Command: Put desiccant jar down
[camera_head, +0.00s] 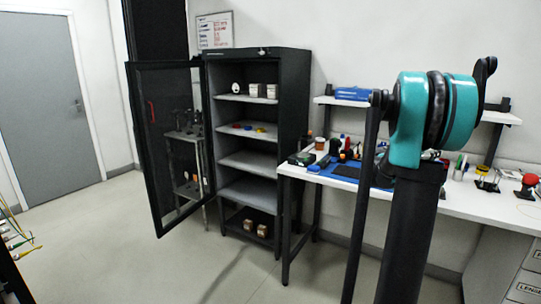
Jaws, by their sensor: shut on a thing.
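I cannot make out the desiccant jar for certain in the head view. A small orange-brown container (320,143) stands at the left end of the white workbench (458,205), but I cannot tell if it is the jar. My arm rises in the right foreground with a large teal joint and covers part of the bench. My gripper does not show, so what it holds is hidden. A black cabinet (296,110) stands open left of the bench, with several grey shelves.
The cabinet's glass door (157,150) swings out to the left over the floor. Its shelves hold small boxes (255,90), coloured items (248,128) and more boxes at the bottom (256,229). A blue mat (345,171) and small tools crowd the bench. Floor (150,265) in front is clear.

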